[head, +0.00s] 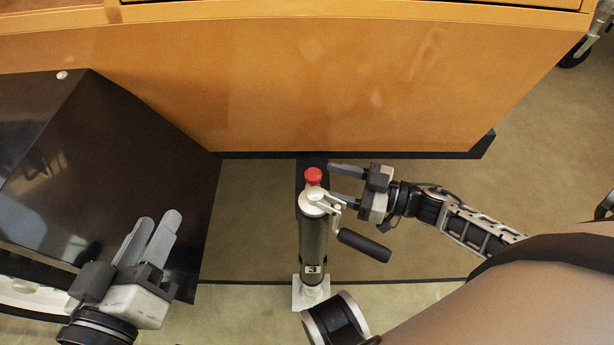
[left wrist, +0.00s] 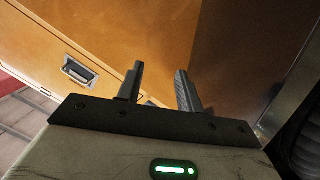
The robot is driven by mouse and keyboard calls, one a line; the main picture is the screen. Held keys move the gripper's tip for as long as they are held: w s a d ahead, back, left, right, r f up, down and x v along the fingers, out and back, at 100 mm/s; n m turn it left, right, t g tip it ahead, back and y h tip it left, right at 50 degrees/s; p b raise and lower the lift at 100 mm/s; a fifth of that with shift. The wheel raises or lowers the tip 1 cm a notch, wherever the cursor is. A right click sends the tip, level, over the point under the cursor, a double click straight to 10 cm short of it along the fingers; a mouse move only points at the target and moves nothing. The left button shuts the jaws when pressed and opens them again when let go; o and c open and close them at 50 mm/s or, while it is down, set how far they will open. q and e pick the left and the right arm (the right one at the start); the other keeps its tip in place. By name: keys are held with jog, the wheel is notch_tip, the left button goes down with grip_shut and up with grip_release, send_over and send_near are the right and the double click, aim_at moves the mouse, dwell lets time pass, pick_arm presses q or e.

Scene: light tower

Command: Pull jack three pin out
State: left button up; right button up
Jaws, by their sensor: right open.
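Jack three (head: 313,238) stands upright in the middle of the head view, a dark tube marked 3 with a white foot plate. A red knob (head: 313,175), apparently the head of its pin, shows at the top beyond the pale jack head (head: 313,205). The pin's shaft is not visible. My right gripper (head: 332,181) is open just right of the knob, its fingers pointing left. It looks empty, and I cannot tell whether a finger touches the jack. My left gripper (head: 158,224) is open and empty at lower left; its parted fingers also show in the left wrist view (left wrist: 160,82).
An orange-brown panelled body (head: 330,90) fills the back. A black glossy panel (head: 130,160) stands at left, close to my left gripper. The crank handle (head: 363,245) sticks out right of the jack, below my right gripper. Floor (head: 250,230) is clear left of the jack.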

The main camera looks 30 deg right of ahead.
aim_at(307, 171)
jog(key=b+x, duration=0.1)
jog(key=x, duration=0.3)
jog(key=shift+w+a, duration=0.25)
pick_arm(q)
jog(key=shift+w+r+t+h, duration=0.2)
jog(key=shift+r+t+h, duration=0.1)
jog(key=shift+r+t, duration=0.15)
pick_arm(e)
jog(key=shift+x, duration=0.8)
pick_arm(q)
jog(key=shift+d, duration=0.1)
pick_arm(e)
jog(key=shift+c, duration=0.3)
grip_shut()
jog(key=shift+r, duration=0.25)
notch_tip(307, 171, up, 2)
jog(key=p, duration=0.3)
jog(key=shift+r, duration=0.2)
pick_arm(q)
jog(key=shift+s+a+f+m+g+y, duration=0.1)
jog(key=shift+a+f+m+g+y, duration=0.1)
jog(key=shift+f+g+y, duration=0.2)
jog(key=shift+s+a+f+m+g+y, duration=0.15)
jog(key=shift+f+g+y, duration=0.15)
jog(key=shift+f, duration=0.15)
jog(key=shift+w, duration=0.1)
